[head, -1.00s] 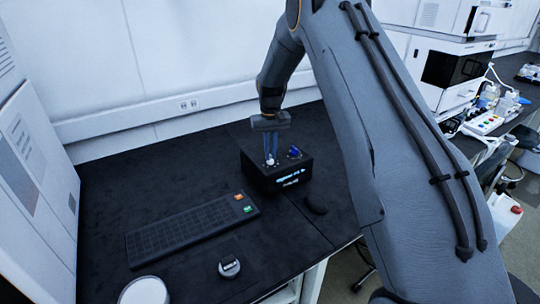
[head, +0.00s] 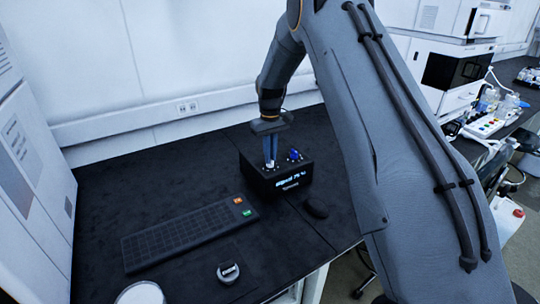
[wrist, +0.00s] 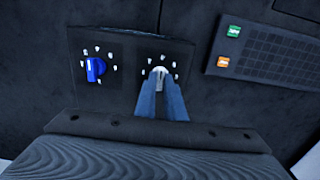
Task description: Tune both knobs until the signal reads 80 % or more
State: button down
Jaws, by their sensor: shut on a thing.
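The black tuning box (head: 262,180) stands on the dark bench, with a lit display (head: 290,183) on its front. The display reads "Signal" and a number that looks like 70-something percent; the last digit is too small to be sure. My gripper (head: 269,160) reaches down from above and is shut on the white knob (wrist: 160,72), the left knob in the head view. The fingers partly hide this knob. The blue knob (head: 294,155) stands free beside it and also shows in the wrist view (wrist: 96,68), its white mark pointing about straight up there. White dial marks surround both knobs.
A black keyboard (head: 185,234) with an orange and a green key lies left of the box. A dark mouse (head: 316,208) lies close at its right front. A small round item (head: 228,271) sits near the front edge. A white wall is behind.

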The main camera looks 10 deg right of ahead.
jog(key=c, duration=1.8)
grip_release()
jog(key=shift+c, duration=0.2)
jog(key=shift+r, duration=0.1)
notch_tip(320, 180, up, 8)
jog(key=b, duration=0.2)
jog(key=shift+s, duration=0.1)
jog(key=s+f+m, duration=0.1)
jog(key=s+f, duration=0.1)
jog(key=s, duration=1.6)
jog(key=s+f+m+t, duration=0.1)
jog(key=s+m, duration=0.1)
jog(key=s, duration=1.6)
jog(key=shift+f+m, duration=0.3)
jog(key=shift+f, duration=0.05)
